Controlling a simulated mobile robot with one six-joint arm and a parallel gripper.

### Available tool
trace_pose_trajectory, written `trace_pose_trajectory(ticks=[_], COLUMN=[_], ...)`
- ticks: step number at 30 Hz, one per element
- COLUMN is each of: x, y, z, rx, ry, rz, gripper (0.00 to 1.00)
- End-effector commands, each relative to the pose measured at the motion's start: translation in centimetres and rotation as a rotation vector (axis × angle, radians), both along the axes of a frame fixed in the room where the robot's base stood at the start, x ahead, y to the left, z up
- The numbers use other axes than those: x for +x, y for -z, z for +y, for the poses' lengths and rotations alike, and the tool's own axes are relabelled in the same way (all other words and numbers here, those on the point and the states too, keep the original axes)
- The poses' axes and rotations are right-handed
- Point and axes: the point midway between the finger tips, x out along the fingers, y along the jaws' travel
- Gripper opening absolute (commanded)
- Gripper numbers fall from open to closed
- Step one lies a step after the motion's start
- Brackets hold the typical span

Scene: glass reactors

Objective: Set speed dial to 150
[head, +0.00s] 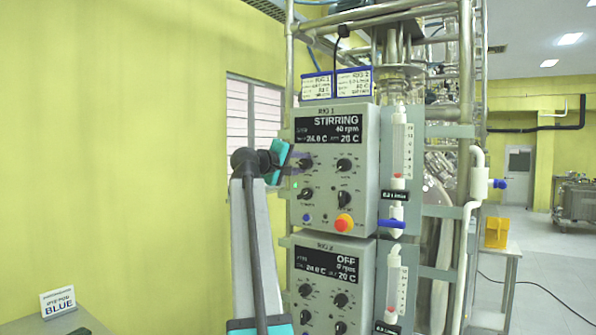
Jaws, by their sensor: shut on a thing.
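The upper control box, RIG 1 (368,168), has a display (330,129) that reads STIRRING, what looks like 60 rpm, 24.0 C and 20 C. My gripper (300,161) reaches in from the left and is shut on the upper-left black dial (307,164) of this box. The fingers partly cover that dial, and its label is too small to read. The other black knobs on this box are an upper-right knob (344,165), a lower-left knob (307,194) and a lower-right knob (344,198).
A second box, RIG 2 (368,290), shows OFF, 0 rpm. A flowmeter with a blue valve handle (392,224) stands at right. The yellow wall (110,150) leaves free room at left.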

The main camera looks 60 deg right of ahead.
Motion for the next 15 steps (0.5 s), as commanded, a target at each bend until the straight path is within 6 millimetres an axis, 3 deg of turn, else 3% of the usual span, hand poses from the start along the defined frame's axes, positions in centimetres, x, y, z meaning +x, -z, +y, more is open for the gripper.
trace_pose_trajectory(ticks=[15], x=[-0.15], y=[-0.24], z=[-0.22], rx=[-0.015], ry=[-0.003], rz=[-0.489], gripper=[0.09])
